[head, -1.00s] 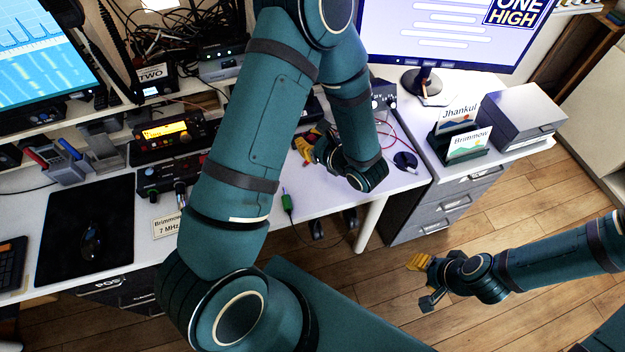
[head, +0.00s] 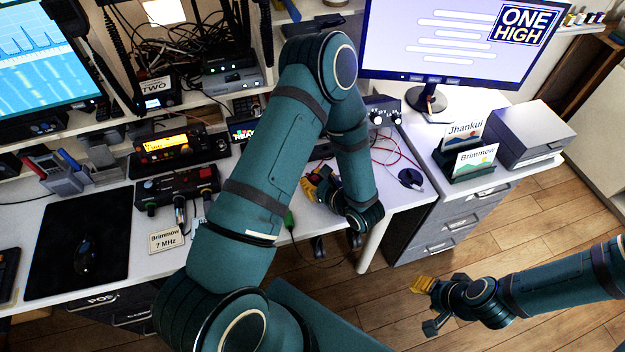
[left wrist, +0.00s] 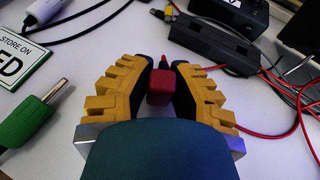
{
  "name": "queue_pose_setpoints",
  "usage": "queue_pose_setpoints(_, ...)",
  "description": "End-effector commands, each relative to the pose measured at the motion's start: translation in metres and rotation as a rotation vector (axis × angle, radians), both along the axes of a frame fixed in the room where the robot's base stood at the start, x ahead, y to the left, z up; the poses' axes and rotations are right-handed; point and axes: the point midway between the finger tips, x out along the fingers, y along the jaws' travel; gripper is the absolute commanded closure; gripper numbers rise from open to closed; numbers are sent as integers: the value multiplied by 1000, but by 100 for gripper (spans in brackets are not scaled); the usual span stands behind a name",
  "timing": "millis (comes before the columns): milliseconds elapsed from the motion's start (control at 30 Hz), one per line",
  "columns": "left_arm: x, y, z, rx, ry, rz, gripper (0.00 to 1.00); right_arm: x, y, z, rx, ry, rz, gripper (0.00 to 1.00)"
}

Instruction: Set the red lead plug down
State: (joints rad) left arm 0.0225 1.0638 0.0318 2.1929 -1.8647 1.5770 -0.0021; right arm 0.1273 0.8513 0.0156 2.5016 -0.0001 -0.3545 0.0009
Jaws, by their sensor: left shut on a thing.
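The red lead plug (left wrist: 161,88) shows in the left wrist view between the two yellow toothed fingers of my left gripper (left wrist: 160,92). The gripper is shut on it, with its thin red tip pointing away from me. The white desk lies beyond the plug; I cannot tell whether the plug touches it. In the head view my left gripper (head: 317,188) is over the desk's front part, and the arm hides much of the desk there. My right gripper (head: 427,306) hangs open and empty over the wooden floor at the lower right.
A green plug (left wrist: 32,118) lies left of the gripper, near a white sign (left wrist: 20,52). A black box (left wrist: 212,42) and red leads lie beyond. In the head view, a card holder (head: 466,160) stands on the drawer unit to the right.

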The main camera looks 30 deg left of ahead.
Motion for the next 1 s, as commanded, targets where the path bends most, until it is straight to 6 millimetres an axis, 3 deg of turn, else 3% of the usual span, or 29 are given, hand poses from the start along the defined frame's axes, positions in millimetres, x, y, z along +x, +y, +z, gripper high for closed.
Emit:
queue_pose_setpoints(267, 0, 0, -4, 0, 0, -1, 100, 1, 0, -4, 0, -2, -1, 53)
queue_pose_setpoints(300, 0, 0, -3, 0, 0, 0, 70, 1, 0, -4, 0, -2, -1, 53)
queue_pose_setpoints(367, 0, 0, -2, 0, 0, 0, 55, 1, 0, -3, 0, -2, -1, 53)
queue_pose_setpoints(767, 0, 0, 2, 0, 0, 0, 55, 0, 0, 2, 0, 0, 0, 53)
queue_pose_setpoints(1000, -10, -36, 17, 0, 0, -6, 55, -1, 0, 7, 0, 3, 1, 53)
